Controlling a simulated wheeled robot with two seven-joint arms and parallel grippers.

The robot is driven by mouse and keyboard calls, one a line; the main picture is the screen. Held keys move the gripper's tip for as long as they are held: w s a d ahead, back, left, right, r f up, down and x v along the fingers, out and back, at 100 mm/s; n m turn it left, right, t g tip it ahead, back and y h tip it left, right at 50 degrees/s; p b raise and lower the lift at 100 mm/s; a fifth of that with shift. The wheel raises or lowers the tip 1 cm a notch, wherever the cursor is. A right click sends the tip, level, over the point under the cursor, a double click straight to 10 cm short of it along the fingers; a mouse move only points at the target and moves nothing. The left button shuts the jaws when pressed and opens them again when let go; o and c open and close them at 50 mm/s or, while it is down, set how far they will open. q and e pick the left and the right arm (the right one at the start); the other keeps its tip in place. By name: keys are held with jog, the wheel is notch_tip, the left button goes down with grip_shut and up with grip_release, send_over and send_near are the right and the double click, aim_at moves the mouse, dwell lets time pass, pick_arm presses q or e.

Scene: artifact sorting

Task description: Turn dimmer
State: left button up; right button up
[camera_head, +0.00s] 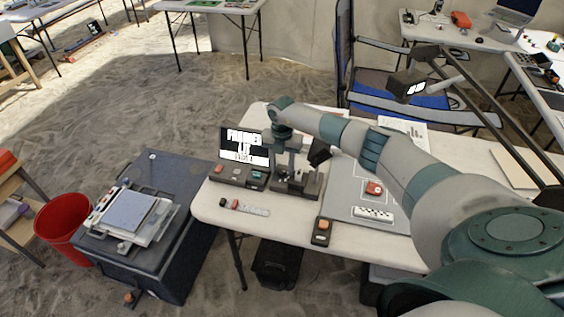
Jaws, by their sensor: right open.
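My right arm reaches in from the lower right across the table. Its gripper (284,172) points down over a dark control box (296,192) near the table's left end. The gripper is open, and its fingertips are small and hard to separate from the box. A dark panel (238,178) with a red button and small knobs stands just left of it, below a screen (244,147) with large lettering. I cannot tell which knob is the dimmer, or whether the fingers touch one. My left gripper is out of view.
On the white table (285,226) lie a small box with an orange button (322,231), a grey mat (348,201) with a red object (374,188), and a white strip (250,208). A dark case (175,240) and red bucket (66,222) stand to the left.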

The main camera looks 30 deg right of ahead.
aim_at(282, 171)
notch_tip(282, 171, up, 17)
jog(key=b, duration=0.4)
jog(key=shift+r+b, duration=0.2)
jog(key=shift+b, duration=0.1)
dwell(0.5)
